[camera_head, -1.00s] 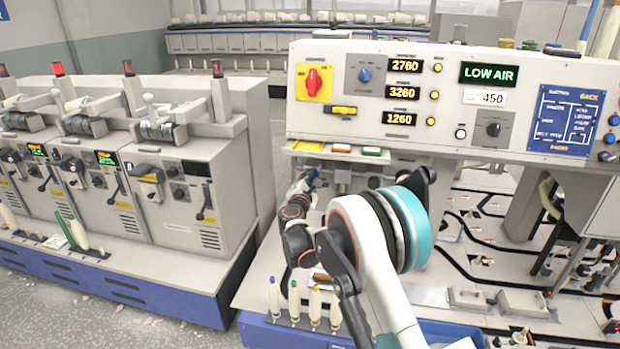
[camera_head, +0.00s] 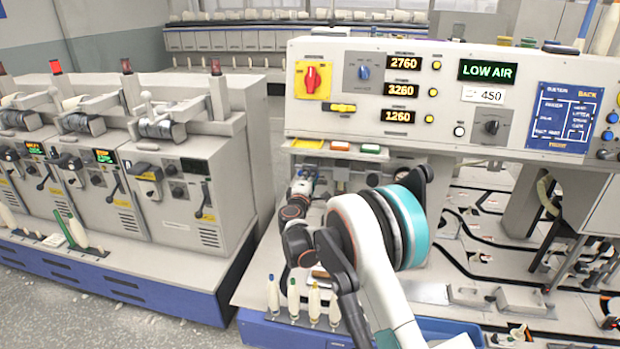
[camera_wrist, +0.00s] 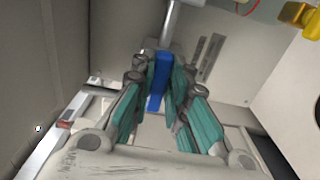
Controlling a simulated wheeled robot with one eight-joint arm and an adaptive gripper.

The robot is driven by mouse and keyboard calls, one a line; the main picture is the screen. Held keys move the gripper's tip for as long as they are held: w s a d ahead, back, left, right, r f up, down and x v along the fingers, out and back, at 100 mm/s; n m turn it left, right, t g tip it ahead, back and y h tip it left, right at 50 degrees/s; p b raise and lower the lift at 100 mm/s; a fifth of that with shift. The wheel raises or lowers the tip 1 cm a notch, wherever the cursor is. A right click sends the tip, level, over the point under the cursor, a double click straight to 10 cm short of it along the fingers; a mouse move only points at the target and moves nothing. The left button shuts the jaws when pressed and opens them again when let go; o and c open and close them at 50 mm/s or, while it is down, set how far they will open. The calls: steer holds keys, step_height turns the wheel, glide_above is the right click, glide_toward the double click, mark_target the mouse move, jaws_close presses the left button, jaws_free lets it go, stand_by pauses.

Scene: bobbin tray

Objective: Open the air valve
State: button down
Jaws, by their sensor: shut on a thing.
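The air valve shows as a blue handle (camera_wrist: 158,82) below a pale metal pipe in the wrist view. My gripper (camera_wrist: 157,100) has its teal-padded fingers on either side of the blue handle and is shut on it. In the head view my gripper (camera_head: 303,184) is small, under the control panel's left part, and the handle is hard to make out there. The green display (camera_head: 487,71) on the panel reads LOW AIR.
The control panel (camera_head: 460,125) overhangs my arm. Coloured trays (camera_head: 340,146) sit on its lower ledge. Several bobbins (camera_head: 314,302) stand upright at the front edge. In the wrist view, a yellow part (camera_wrist: 297,14) is at the upper right, and grey walls stand close around.

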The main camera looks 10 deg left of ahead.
steer(key=shift+f, duration=0.1)
stand_by(0.4)
steer(key=c, duration=1.6)
jaws_free()
steer(key=shift+o, duration=0.2)
steer(key=s, duration=1.2)
steer(key=shift+a, duration=0.15)
